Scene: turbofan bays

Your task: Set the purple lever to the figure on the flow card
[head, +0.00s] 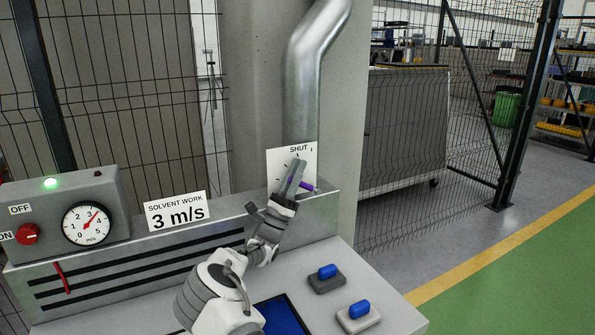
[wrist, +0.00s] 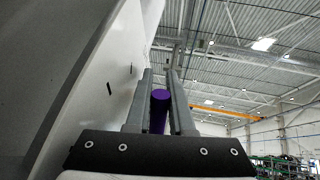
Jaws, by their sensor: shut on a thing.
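The purple lever (head: 308,186) is in front of a white scale plate (head: 276,162) marked SHUT at the top, with tick marks. My gripper (head: 296,167) is shut on the lever and covers part of it and of the plate. In the wrist view the lever (wrist: 160,106) shows as a purple rod between the two grey fingers. The lever's exact setting is hidden. The flow card (head: 176,212) reads SOLVENT WORK 3 m/s. The round m/s gauge (head: 86,223) has a red needle pointing up and right, around 3 to 4.
A grey box at left has a lit green lamp (head: 50,183) and a red ON/OFF knob (head: 26,234). A red slider (head: 64,277) sits on the slotted panel. Two blue switches (head: 327,271) (head: 359,309) and a blue tray (head: 284,316) are on the bench. A duct (head: 302,90) rises behind.

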